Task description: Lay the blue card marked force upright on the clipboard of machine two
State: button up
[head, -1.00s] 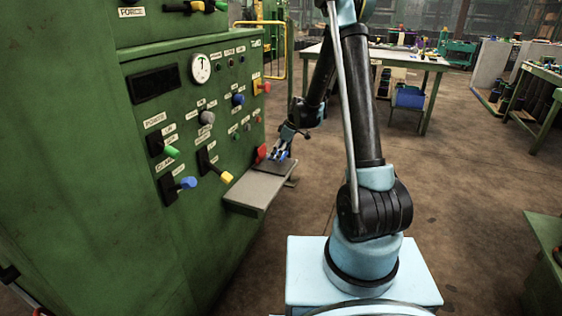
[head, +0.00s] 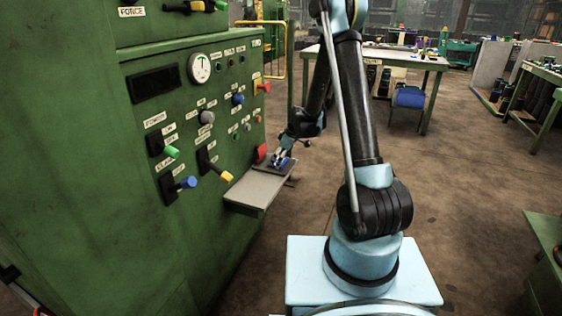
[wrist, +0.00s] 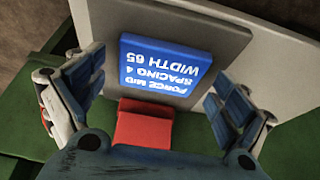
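The blue card (wrist: 166,65) lies flat on the dark grey clipboard (wrist: 232,38). Its white text reads force mid, spacing 4, width 65. The text is upside down in the wrist view, with its top line towards the red clip (wrist: 143,124). My gripper (wrist: 160,98) is open, with one finger on each side of the card and a gap to both sides. In the head view my gripper (head: 283,159) is low over the clipboard (head: 291,166) on the shelf of the green machine marked two. The card is small and partly hidden there.
The light grey shelf (head: 254,190) sticks out from the green machine (head: 100,190), which carries levers, knobs and a dial close to my arm.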

jog(key=shift+r, duration=0.15)
jog(key=s+d+r+m, duration=0.1)
jog(key=s+d+r, duration=0.2)
jog(key=r, duration=0.3)
jog(key=s+d+r+m+h, duration=0.1)
jog(key=s+d+r, duration=0.25)
jog(key=r, duration=0.25)
jog(key=s+d+r+m, duration=0.1)
jog(key=s+d+r, duration=0.2)
jog(key=r, duration=0.3)
jog(key=s+d+r+m+h, duration=0.1)
jog(key=s+d+r+m, duration=0.15)
jog(key=s, duration=0.35)
jog(key=s+d+r+m, duration=0.1)
jog(key=s+d, duration=0.3)
jog(key=s, duration=0.1)
jog(key=s+d+f+m+h, duration=0.1)
jog(key=s+d+f+m, duration=0.1)
jog(key=s, duration=0.8)
jog(key=s+d+f+m+h, duration=0.1)
jog(key=s+d+f+m, duration=0.2)
jog(key=s, duration=0.7)
jog(key=d+m, duration=0.2)
jog(key=d, duration=0.1)
jog(key=shift+d+t, duration=0.3)
jog(key=shift+d, duration=0.05)
jog(key=shift+s+f, duration=0.1)
